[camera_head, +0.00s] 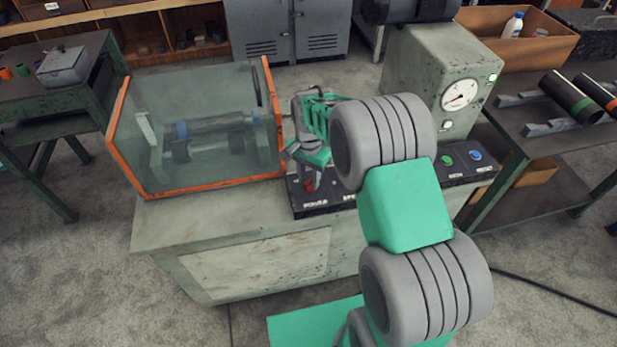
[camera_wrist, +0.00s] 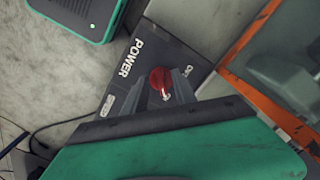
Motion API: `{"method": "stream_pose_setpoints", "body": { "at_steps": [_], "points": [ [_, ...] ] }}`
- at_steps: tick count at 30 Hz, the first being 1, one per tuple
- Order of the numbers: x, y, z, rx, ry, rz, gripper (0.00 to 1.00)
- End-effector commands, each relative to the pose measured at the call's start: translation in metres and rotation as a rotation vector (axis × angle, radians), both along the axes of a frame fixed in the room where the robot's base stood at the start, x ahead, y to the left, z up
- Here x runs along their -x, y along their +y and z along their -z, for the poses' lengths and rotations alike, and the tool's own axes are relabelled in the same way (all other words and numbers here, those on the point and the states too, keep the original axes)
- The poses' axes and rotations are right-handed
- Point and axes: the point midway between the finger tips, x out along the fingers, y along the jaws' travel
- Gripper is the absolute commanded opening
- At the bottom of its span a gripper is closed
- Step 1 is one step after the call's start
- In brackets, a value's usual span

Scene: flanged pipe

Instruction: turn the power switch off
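The power switch is a red knob (camera_wrist: 161,80) on a dark control panel (camera_wrist: 150,50) lettered POWER, with a further label partly hidden beside it. In the head view the red knob (camera_head: 309,185) is at the panel's left end, at the front of the bench. My gripper (camera_wrist: 162,86) points down over the knob. Its two grey fingers are apart, one on each side of the knob; I cannot tell whether they touch it. In the head view my gripper (camera_head: 307,172) is right above the knob, and my arm covers the middle of the panel.
An orange-edged clear guard (camera_head: 125,150) stands close left of my gripper. To the right are green and blue buttons (camera_head: 476,155) and a gauge box (camera_head: 440,70). Pipes (camera_head: 570,98) lie on a side table. The floor in front is mostly clear.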

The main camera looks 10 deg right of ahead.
Motion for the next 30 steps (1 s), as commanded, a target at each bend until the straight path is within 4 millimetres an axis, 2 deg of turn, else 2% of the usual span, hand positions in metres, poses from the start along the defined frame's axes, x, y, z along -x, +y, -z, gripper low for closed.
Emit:
{"method": "stream_pose_setpoints", "body": {
  "at_steps": [4,11,22,30],
  "points": [
    [-0.0004,0.0003,0.0108,0.0,-0.001,-0.001,0.33],
    [-0.0004,0.0003,0.0121,-0.001,-0.002,-0.002,0.32],
    [-0.0003,0.0003,0.0118,-0.001,-0.002,-0.002,0.02],
    [-0.0003,0.0004,0.0116,-0.001,-0.002,-0.002,0.0]
  ]
}}
